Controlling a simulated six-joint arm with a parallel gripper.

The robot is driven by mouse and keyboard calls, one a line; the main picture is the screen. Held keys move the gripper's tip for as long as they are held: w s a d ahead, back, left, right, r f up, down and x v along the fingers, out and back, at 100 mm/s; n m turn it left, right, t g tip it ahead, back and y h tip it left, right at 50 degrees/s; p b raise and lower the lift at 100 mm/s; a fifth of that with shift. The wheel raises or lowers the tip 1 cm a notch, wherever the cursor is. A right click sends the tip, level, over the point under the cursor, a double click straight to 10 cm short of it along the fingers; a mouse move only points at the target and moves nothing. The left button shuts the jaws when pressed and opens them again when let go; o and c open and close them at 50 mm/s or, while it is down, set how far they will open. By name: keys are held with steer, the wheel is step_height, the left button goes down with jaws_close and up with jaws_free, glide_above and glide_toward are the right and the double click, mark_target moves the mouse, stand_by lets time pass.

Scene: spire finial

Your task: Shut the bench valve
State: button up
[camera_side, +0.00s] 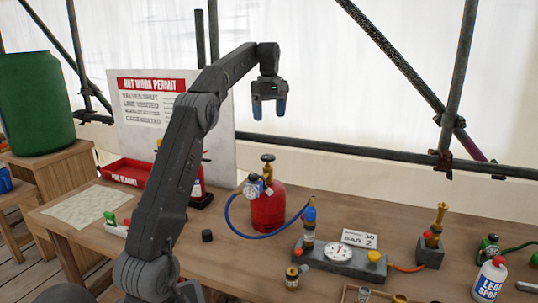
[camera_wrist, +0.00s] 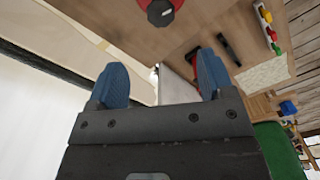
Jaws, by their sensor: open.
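My gripper (camera_side: 269,108) is open and empty, high above the back of the bench. In the wrist view its two blue fingers (camera_wrist: 160,75) stand apart with nothing between them. A grey block (camera_side: 345,262) on the bench carries a round white gauge (camera_side: 338,253), an upright brass fitting with a blue top (camera_side: 310,218) and a yellow knob (camera_side: 374,257). A red gas cylinder (camera_side: 267,208) with a brass valve on top stands left of it; it also shows at the wrist view's top edge (camera_wrist: 160,8). I cannot tell which fitting is the bench valve, or its handle position.
A blue hose (camera_side: 238,225) loops from the cylinder towards the block. An orange hose (camera_side: 405,268) leads to a brass torch stand (camera_side: 431,248). A spray bottle (camera_side: 489,280) stands at right. A permit board (camera_side: 135,105) and red tray (camera_side: 126,172) are at left. Scaffold poles cross behind.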

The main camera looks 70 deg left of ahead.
mark_target(267, 156)
step_height(267, 156, down, 14)
steer(key=shift+r, duration=0.1)
stand_by(0.5)
steer(key=c, duration=0.9)
steer(key=m, duration=0.3)
steer(key=shift+s+m, duration=0.15)
steer(key=shift+m, duration=0.25)
steer(key=m, duration=0.3)
steer(key=shift+a+m, duration=0.1)
steer(key=shift+m, duration=0.2)
steer(key=m, duration=0.6)
steer(key=shift+s+a, duration=0.15)
steer(key=shift+s, duration=0.05)
steer(key=shift+m, duration=0.4)
